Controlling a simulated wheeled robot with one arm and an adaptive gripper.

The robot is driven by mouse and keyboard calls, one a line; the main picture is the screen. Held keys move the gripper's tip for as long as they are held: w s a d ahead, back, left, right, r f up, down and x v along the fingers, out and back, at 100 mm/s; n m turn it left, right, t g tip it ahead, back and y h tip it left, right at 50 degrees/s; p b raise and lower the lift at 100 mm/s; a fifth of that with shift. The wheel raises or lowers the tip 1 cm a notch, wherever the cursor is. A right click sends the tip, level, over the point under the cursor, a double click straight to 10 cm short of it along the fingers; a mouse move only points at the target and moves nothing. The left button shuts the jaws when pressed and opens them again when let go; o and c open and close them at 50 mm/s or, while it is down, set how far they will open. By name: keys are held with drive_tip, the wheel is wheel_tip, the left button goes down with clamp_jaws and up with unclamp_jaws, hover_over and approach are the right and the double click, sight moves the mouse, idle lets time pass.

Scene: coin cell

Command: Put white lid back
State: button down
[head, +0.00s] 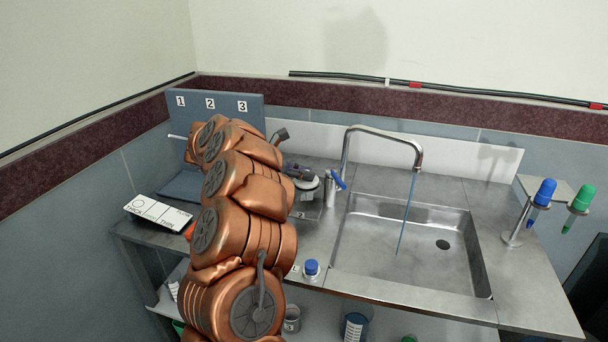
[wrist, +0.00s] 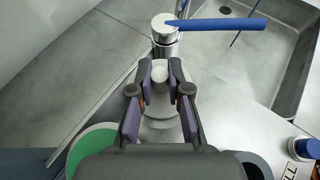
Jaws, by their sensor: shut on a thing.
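My gripper (wrist: 160,72) is shut on the small knob of the white lid (wrist: 158,122) in the wrist view. The lid's round body shows below the knob, between the fingers. In the head view my gripper (head: 300,172) is partly hidden behind my copper arm, left of the faucet. The white lid (head: 307,184) shows just under it, above the counter. What lies directly beneath the lid is mostly hidden, so I cannot tell whether it touches anything.
The faucet (head: 345,160) with its blue handle (wrist: 215,24) stands close beyond my gripper. The sink (head: 455,262) is to the right. A blue-capped jar (head: 311,269) stands near the counter's front edge. A green round thing (wrist: 92,148) is at lower left in the wrist view.

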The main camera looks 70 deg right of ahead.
drive_tip(key=shift+f+b, duration=0.25)
drive_tip(key=shift+b, duration=0.15)
drive_tip(key=c, duration=1.1)
unclamp_jaws()
drive_tip(key=shift+r, duration=0.1)
drive_tip(key=shift+r+p, duration=0.55)
drive_tip(key=shift+p, duration=0.5)
drive_tip(key=b+v, duration=0.1)
drive_tip(key=v, duration=0.7)
drive_tip(key=b+v, duration=0.1)
drive_tip(key=v, duration=0.3)
drive_tip(key=shift+a+f+b, duration=0.1)
drive_tip(key=shift+f+b, duration=0.15)
drive_tip(key=shift+b, duration=0.1)
